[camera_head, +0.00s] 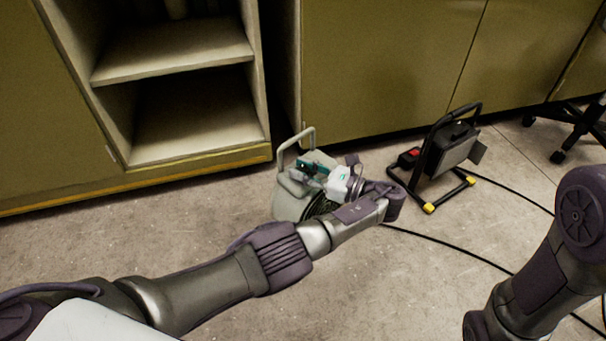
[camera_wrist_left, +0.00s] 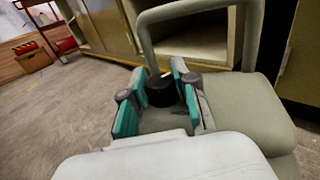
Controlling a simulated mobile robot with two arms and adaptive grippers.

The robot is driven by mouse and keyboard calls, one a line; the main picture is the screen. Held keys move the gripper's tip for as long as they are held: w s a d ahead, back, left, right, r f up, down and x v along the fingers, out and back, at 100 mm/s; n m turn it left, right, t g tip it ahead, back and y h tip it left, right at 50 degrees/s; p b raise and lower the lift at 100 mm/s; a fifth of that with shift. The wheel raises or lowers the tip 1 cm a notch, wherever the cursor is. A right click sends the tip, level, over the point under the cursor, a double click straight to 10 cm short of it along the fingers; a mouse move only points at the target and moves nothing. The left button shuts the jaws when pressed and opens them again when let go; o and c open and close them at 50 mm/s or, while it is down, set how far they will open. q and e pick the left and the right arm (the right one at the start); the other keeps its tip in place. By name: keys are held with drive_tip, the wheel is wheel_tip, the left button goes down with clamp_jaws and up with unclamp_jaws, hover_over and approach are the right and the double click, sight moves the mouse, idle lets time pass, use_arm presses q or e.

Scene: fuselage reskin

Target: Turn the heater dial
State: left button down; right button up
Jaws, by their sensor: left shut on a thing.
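The heater (camera_head: 292,196) is a pale green-grey unit with a raised loop handle, standing on the floor in front of the cabinets. It also fills the right of the left wrist view (camera_wrist_left: 262,112). Its dial (camera_wrist_left: 161,90) is a black knob with a light mark on top. My left gripper (camera_head: 308,168) is over the top of the heater, and in the left wrist view its teal fingers (camera_wrist_left: 158,92) sit on either side of the dial, shut on it. My right arm shows at the right edge of the head view, but its gripper is out of frame.
A black work lamp (camera_head: 447,150) on a stand with yellow feet stands to the right of the heater. A black cable (camera_head: 440,243) runs across the floor. Olive cabinets (camera_head: 385,65) and an open shelf (camera_head: 175,66) line the back. A wheeled chair base (camera_head: 570,128) is at far right.

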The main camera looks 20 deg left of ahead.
sight(302, 169)
use_arm(q)
drive_tip(key=shift+a, duration=0.1)
idle(0.4)
drive_tip(key=c, duration=0.9)
unclamp_jaws()
drive_tip(key=shift+o, duration=0.2)
drive_tip(key=shift+r, duration=0.1)
drive_tip(key=shift+d+r, duration=0.15)
drive_tip(key=shift+d, duration=0.05)
drive_tip(key=r, duration=0.9)
drive_tip(key=shift+a+r, duration=0.2)
drive_tip(key=shift+r, duration=0.05)
